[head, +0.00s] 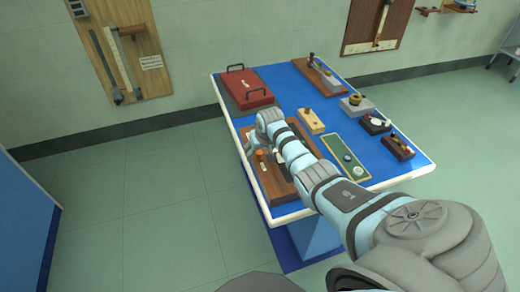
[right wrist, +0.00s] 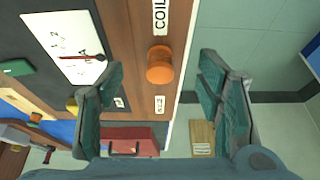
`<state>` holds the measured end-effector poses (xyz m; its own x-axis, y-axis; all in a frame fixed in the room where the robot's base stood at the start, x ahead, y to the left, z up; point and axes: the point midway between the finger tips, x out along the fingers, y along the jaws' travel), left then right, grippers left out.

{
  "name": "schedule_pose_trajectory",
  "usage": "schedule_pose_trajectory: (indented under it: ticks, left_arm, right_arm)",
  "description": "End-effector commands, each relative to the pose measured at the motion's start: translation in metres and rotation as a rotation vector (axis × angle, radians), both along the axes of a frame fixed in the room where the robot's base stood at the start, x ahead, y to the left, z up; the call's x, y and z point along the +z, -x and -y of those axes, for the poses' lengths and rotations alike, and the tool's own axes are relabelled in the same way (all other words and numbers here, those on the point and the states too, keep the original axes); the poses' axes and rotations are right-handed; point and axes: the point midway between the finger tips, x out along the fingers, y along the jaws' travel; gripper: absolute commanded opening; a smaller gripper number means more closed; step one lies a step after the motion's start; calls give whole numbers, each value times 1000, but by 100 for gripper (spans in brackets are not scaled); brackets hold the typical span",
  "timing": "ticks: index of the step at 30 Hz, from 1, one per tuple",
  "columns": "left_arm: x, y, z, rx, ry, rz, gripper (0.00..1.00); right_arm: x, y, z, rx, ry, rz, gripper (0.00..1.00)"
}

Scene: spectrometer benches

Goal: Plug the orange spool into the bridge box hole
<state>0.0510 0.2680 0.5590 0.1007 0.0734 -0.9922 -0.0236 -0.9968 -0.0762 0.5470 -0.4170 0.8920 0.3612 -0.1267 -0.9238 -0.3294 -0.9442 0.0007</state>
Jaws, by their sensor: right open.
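The orange spool (right wrist: 159,65) stands on the wooden rim of the bridge box (right wrist: 143,25) in the right wrist view, beside a white label. It shows small in the head view (head: 260,153). My right gripper (right wrist: 163,72) is open, with a finger on either side of the spool in the picture; I cannot tell whether they touch it. The box (head: 271,188) has a dark top panel and wooden edges, and my right arm covers part of it in the head view. I cannot make out the hole. My left gripper is not in view.
The blue table (head: 297,87) has a white edge. A red case (head: 246,87) stands at its back left, also in the wrist view (right wrist: 130,136). A green board (head: 345,157) and several small wooden-based instruments stand to the right. Open floor lies left of the table.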

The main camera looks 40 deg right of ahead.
Motion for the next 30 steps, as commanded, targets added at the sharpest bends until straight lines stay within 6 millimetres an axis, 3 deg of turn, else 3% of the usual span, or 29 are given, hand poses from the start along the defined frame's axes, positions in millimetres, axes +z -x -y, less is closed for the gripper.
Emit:
schedule_pose_trajectory:
  ticks: [8,11,21,30]
  left_arm:
    - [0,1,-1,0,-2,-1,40]
    - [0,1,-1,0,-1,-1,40]
    - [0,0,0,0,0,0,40]
    - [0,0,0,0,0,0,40]
  right_arm:
    - [5,1,0,0,1,3,60]
    - [19,6,-1,1,2,5,60]
    - [99,38,-13,1,1,3,60]
    - [111,44,-15,0,1,-1,60]
